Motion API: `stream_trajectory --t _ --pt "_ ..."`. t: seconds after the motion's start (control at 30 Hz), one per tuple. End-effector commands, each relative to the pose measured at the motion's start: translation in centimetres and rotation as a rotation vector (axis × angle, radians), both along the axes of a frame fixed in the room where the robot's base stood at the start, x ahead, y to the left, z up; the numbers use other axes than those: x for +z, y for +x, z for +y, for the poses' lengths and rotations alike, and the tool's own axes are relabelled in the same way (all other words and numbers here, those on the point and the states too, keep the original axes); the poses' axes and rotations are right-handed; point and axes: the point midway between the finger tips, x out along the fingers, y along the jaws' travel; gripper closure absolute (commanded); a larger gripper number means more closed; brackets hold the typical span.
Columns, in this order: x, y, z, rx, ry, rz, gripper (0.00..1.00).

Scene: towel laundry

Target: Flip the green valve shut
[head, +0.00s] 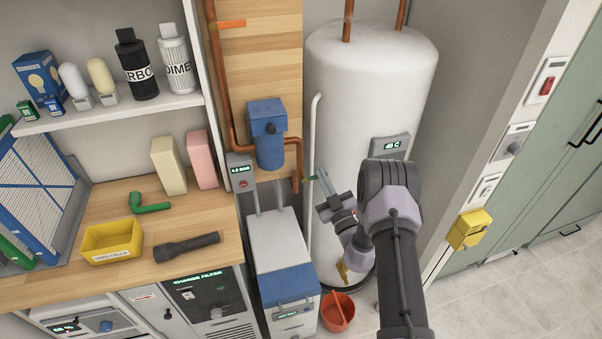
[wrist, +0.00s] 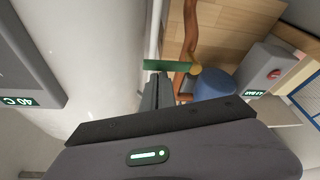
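The green valve lever (head: 311,178) sits on the copper pipe between the blue filter housing and the white tank. In the wrist view the lever (wrist: 166,66) is a flat green bar lying crosswise, with a brass-coloured body (wrist: 196,69) at its right end on the copper pipe. My gripper (head: 322,174) is just right of the lever in the head view. In the wrist view its fingertips (wrist: 157,76) are together, right at the lever's lower edge. Nothing shows between the fingers. I cannot tell whether they touch the lever.
The white tank (head: 345,85) stands close behind my gripper, with a thin white pipe (head: 313,130) along its side. A blue filter housing (head: 267,140) and a grey pressure display (head: 241,175) are to the left. An orange bucket (head: 337,312) stands on the floor below.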

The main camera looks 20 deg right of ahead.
Motion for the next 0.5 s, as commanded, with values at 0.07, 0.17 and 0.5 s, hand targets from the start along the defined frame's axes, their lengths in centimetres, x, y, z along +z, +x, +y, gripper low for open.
stream_trajectory --t 0.07,0.17,0.5 --pt "-0.2 -0.02 -0.09 -0.001 0.0 0.001 1.0" --pt "-0.37 -0.03 -0.13 -0.002 -0.001 0.001 1.0" --pt "-0.65 -0.09 -0.19 -0.003 -0.001 0.004 1.0"
